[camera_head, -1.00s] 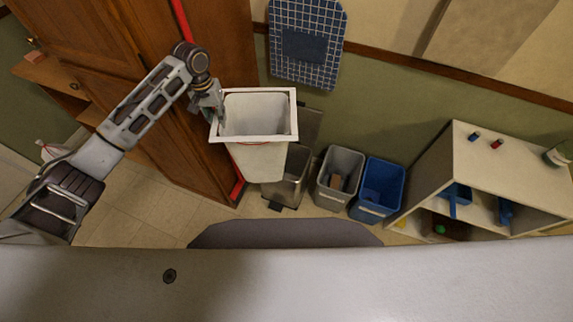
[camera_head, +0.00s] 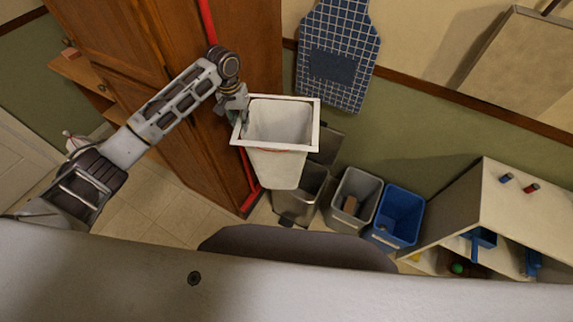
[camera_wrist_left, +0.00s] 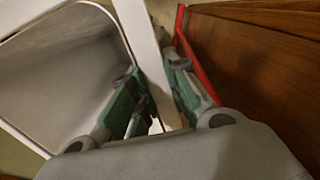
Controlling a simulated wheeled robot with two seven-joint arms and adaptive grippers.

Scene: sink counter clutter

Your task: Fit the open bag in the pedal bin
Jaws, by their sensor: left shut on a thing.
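The open bag (camera_head: 276,166) is white, with a square white rim around its wide mouth and a red line below the rim. My left gripper (camera_head: 239,112) is shut on the left side of that rim and holds the bag up in the air. In the left wrist view the green-padded fingers (camera_wrist_left: 156,98) sit on either side of the white rim of the bag (camera_wrist_left: 143,45). The pedal bin (camera_head: 299,195) is grey metal, with its lid (camera_head: 328,146) raised at the back. It stands on the floor below and behind the bag, which partly hides it. My right gripper is out of view.
A grey bin (camera_head: 353,199) and a blue bin (camera_head: 399,216) stand to the pedal bin's right, beside a white shelf unit (camera_head: 497,202). A wooden cupboard (camera_head: 180,120) and a red pole (camera_head: 249,180) are on the left. A blue checked apron (camera_head: 337,60) hangs on the wall.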

